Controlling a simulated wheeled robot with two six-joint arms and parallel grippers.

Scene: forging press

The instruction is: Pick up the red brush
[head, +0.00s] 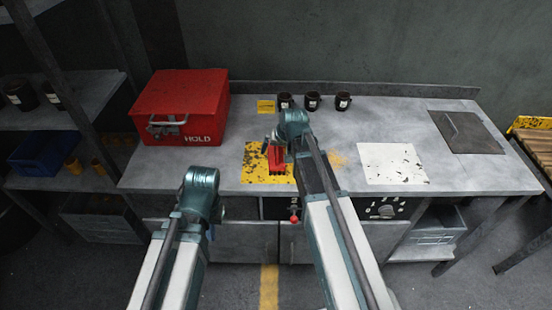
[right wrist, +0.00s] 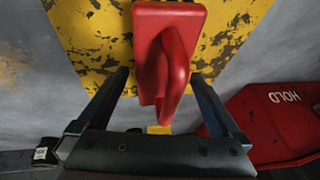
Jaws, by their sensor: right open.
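The red brush (head: 278,161) stands on a worn yellow patch (head: 254,166) on the bench, partly hidden by my right arm in the head view. In the right wrist view the brush (right wrist: 168,52) is large, with its raised red handle toward the camera. My right gripper (right wrist: 160,75) is open, its two dark fingers on either side of the brush with visible gaps. In the head view the right gripper (head: 274,148) is mostly hidden by its own wrist. My left gripper (head: 208,228) is low in front of the bench; its jaws are not clear.
A red HOLD box (head: 182,100) stands left of the yellow patch. Several dark mugs (head: 312,101) stand at the back. A white worn patch (head: 393,163) and a dark plate (head: 466,132) lie on the right. A red-knobbed lever (head: 294,210) shows at the bench front.

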